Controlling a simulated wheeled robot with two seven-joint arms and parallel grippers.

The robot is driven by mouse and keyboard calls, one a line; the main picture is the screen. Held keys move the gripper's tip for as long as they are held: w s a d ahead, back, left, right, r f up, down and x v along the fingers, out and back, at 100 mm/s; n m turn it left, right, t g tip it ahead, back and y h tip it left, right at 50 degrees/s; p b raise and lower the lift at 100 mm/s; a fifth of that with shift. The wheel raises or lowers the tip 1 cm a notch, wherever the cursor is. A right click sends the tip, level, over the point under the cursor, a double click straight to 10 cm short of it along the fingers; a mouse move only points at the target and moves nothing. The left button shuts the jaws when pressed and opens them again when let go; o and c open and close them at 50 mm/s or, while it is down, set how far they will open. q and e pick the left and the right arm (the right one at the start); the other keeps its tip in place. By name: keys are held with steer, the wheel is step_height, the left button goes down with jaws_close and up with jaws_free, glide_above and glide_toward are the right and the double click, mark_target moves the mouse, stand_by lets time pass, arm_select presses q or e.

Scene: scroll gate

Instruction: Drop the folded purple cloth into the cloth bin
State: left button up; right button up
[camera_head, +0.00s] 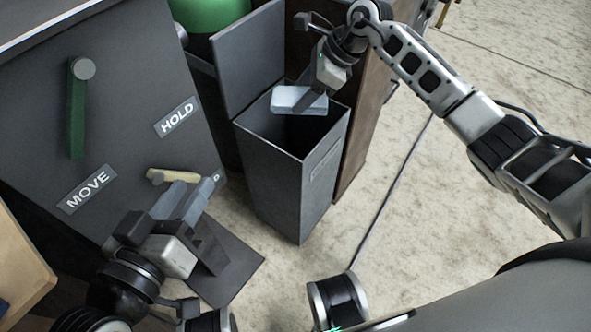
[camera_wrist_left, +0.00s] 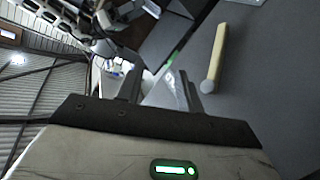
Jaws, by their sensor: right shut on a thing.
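A folded cloth (camera_head: 298,99), pale bluish-white rather than clearly purple here, is in my right gripper (camera_head: 312,102). My right gripper is shut on it and holds it over the open top of the dark grey cloth bin (camera_head: 285,180), near the back edge. The bin's inside is dark and its bottom is hidden. My left gripper (camera_head: 192,198) is open and empty, beside a tan handle (camera_head: 172,176) on the dark panel. In the left wrist view its two fingers (camera_wrist_left: 160,90) are apart, and the tan handle (camera_wrist_left: 216,58) is to their right.
The dark panel (camera_head: 130,130) carries a green lever (camera_head: 77,110) and the labels HOLD (camera_head: 176,117) and MOVE (camera_head: 87,189). A raised grey plate (camera_head: 245,60) stands behind the bin. A brown panel (camera_head: 365,110) is to its right.

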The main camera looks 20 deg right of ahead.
step_height(320, 180, down, 2)
steer(key=shift+f+b, duration=0.25)
steer(key=shift+b, duration=0.35)
arm_select(q)
steer(key=shift+d+r+n+t+h+b, duration=0.3)
steer(key=shift+r+n+h, duration=0.1)
arm_select(e)
steer(key=shift+f, duration=0.5)
steer(key=o, duration=1)
